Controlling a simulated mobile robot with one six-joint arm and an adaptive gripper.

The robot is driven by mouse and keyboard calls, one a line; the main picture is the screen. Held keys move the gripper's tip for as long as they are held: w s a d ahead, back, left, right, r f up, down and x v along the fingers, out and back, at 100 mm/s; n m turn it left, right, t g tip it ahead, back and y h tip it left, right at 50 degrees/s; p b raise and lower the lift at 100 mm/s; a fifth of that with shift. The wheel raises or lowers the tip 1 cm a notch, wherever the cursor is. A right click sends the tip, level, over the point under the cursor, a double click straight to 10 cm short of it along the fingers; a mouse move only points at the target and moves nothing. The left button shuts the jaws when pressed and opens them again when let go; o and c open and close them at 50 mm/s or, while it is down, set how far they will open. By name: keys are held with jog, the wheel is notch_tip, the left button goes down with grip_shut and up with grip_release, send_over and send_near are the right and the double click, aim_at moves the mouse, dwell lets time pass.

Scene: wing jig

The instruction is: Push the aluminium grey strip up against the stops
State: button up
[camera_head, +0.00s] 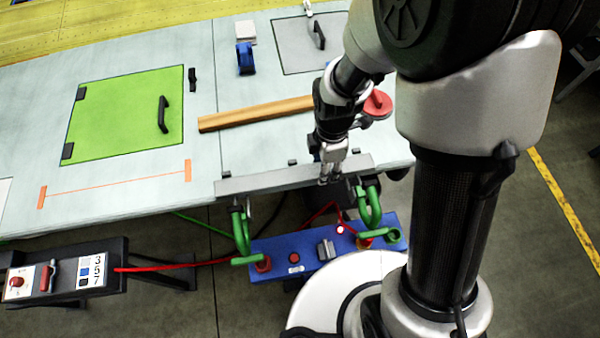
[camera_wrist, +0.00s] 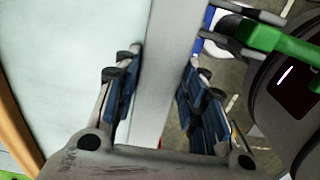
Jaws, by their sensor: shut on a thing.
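The aluminium grey strip (camera_head: 265,181) lies along the front edge of the pale table. Small dark blocks, which look like the stops (camera_head: 292,163), sit just behind it. I cannot tell whether the strip touches them. My gripper (camera_head: 330,178) points down at the strip, right of its middle. In the wrist view, the strip (camera_wrist: 166,55) runs between the two fingers of my gripper (camera_wrist: 158,85), which is shut on it. Green clamps (camera_head: 241,232) hang at the table edge near both ends of the strip.
A wooden bar (camera_head: 255,113) lies behind the strip. A green panel with a handle (camera_head: 120,110) is at the left, and a red round object (camera_head: 377,104) is right of my gripper. A blue box (camera_head: 300,256) with red cables stands below the edge.

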jog(key=shift+w+a, duration=0.2)
jog(key=shift+w, duration=0.55)
dwell(0.6)
jog(key=o, duration=0.9)
notch_tip(320, 180, up, 7)
jog(key=p, duration=0.5)
